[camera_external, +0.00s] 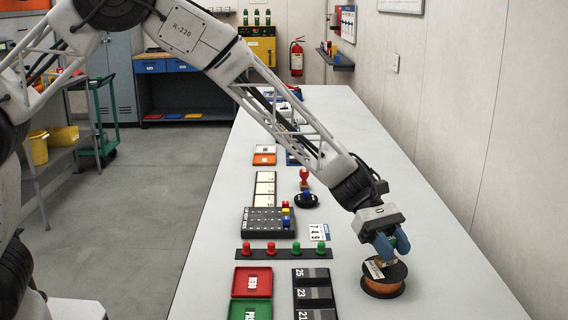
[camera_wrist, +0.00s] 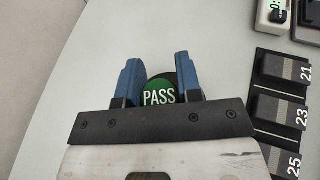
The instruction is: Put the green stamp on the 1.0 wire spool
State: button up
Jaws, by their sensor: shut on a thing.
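My gripper (camera_external: 390,246), with blue fingers, is shut on the green stamp (camera_external: 402,243). The stamp is partly hidden by the fingers. In the wrist view the stamp's round green top (camera_wrist: 158,93) with the word PASS shows between the fingers (camera_wrist: 157,62). The wire spool (camera_external: 383,286), with orange wire and black flanges, stands upright on the table at the front right, directly below my gripper. A pale tag (camera_external: 374,269) shows at its upper edge; its print is too small to read. Whether the stamp touches the spool I cannot tell.
A red-handled stamp (camera_external: 304,175) and a blue one (camera_external: 307,194) stand left of my forearm. A numbered black rack (camera_external: 313,292), a red tray (camera_external: 253,281) and a green tray (camera_external: 250,309) lie left of the spool. The table right of the spool is clear.

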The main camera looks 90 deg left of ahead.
jog(key=shift+f, duration=0.45)
jog(key=shift+f, duration=0.15)
jog(key=o, duration=0.9)
jog(key=shift+o, duration=0.2)
jog(key=v, duration=1.2)
jog(key=shift+s+r, duration=0.1)
jog(key=shift+r, duration=0.15)
